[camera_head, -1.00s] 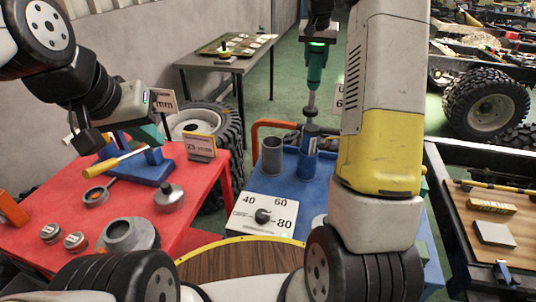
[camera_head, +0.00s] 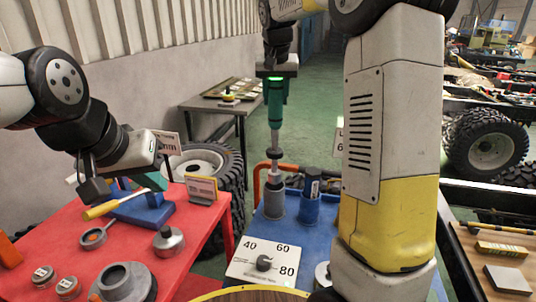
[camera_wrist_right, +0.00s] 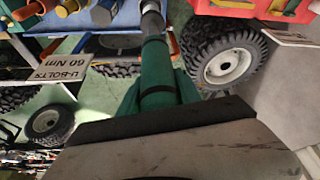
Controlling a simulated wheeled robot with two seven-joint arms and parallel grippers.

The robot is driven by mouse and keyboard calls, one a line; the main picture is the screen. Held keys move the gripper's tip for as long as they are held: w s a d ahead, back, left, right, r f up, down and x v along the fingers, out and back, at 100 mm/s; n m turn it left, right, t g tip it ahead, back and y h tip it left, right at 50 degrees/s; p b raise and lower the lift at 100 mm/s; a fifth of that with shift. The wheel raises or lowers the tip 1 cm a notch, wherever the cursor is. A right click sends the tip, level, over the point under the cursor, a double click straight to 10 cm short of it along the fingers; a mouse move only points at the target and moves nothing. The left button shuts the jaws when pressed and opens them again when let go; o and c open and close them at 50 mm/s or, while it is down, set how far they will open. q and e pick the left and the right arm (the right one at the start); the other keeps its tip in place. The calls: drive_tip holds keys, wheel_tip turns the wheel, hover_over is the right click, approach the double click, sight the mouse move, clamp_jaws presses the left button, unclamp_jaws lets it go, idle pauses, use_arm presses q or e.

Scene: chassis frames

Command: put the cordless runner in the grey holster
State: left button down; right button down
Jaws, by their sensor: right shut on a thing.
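The cordless runner (camera_head: 275,103) is green with a thin grey shaft and a dark collar. It hangs upright, nose down, from my right gripper (camera_head: 277,72), which is shut on its top end. In the right wrist view the runner (camera_wrist_right: 158,75) runs away from the gripper. Its nose lines up with the grey holster (camera_head: 273,207) on the blue bench; I cannot tell whether the tip is inside or just above the mouth. A blue holster (camera_head: 308,208) stands right beside it. My left gripper (camera_head: 92,180) is over the red table; its jaw opening is unclear.
A dial box (camera_head: 264,263) marked 40, 60, 80 sits in front of the holsters. The red table (camera_head: 125,247) holds a yellow-handled tool (camera_head: 102,210), a sign (camera_head: 201,189) and several metal parts. An orange rail (camera_head: 258,178) edges the blue bench.

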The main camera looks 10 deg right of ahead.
sight(275, 138)
wheel_tip(275, 138, down, 14)
drive_tip(key=shift+w+r, duration=0.1)
idle(0.4)
drive_tip(key=c, duration=0.8)
unclamp_jaws()
drive_tip(key=shift+f, duration=0.25)
drive_tip(key=shift+c, duration=0.2)
drive_tip(key=shift+r, duration=0.15)
drive_tip(key=v, duration=1.2)
drive_tip(key=s+d+f+n+t+y, duration=0.1)
drive_tip(key=s+f+n+y, duration=0.1)
drive_tip(key=s, duration=2.6)
drive_tip(key=shift+s+d+f+t+y, duration=0.2)
drive_tip(key=shift+s+d+t+y, duration=0.1)
drive_tip(key=shift+t+y, duration=0.1)
